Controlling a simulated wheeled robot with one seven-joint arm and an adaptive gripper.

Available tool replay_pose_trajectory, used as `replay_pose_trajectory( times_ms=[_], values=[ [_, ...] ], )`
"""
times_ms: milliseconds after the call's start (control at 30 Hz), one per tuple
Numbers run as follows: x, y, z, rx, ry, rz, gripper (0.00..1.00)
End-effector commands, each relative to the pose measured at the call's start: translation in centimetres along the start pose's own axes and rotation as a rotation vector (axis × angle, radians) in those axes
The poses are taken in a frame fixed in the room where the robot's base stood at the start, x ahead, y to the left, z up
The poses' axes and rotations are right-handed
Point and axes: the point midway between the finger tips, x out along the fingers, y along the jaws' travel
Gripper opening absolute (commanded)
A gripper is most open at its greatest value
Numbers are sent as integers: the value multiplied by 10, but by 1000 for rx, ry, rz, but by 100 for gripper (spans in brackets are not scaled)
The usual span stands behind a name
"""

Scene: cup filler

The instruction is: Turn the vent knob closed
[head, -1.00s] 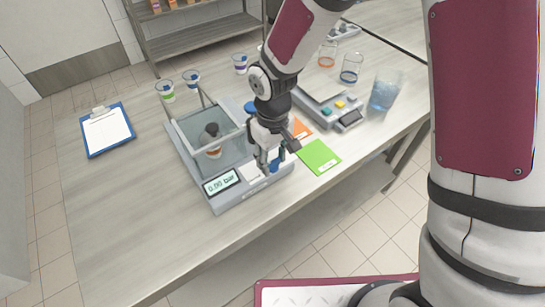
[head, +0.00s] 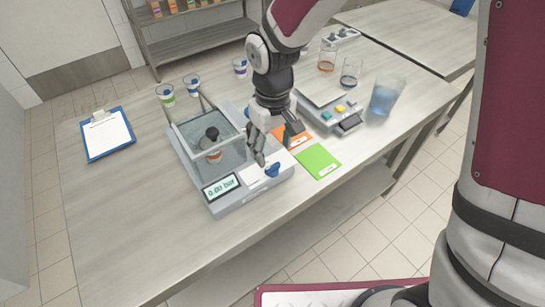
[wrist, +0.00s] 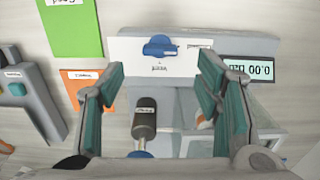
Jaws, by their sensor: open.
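The blue vent knob (head: 272,169) sits on the white front panel of the grey vacuum unit (head: 226,203). In the wrist view the knob (wrist: 160,46) has its long handle lying crosswise in the picture, towards a small label at its right that is too small to read. My gripper (head: 276,148) is above the unit, behind the knob and apart from it. In the wrist view my gripper (wrist: 162,68) shows its two green-padded fingers spread wide, with nothing between them.
The unit's display (head: 221,187) reads 0.00 bar. A clear chamber (head: 207,137) with a cup inside stands left of my gripper. Orange (head: 291,137) and green (head: 318,161) cards lie at the right. A clipboard (head: 108,137) lies far left. The table's front is clear.

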Motion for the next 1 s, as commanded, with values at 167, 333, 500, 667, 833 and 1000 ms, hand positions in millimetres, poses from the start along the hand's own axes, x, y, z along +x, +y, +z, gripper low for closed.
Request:
replay_pose_trajectory(
  times_ms=[167,333,500,667,833,1000],
  values=[
    [-34,0,-1,0,4,1,58],
    [-52,0,-1,1,2,0,58],
    [-58,0,0,-1,0,0,58],
    [-58,0,0,-1,-1,0,58],
    [-57,0,0,-1,-1,0,58],
    [-60,1,1,3,3,3,58]
  ],
)
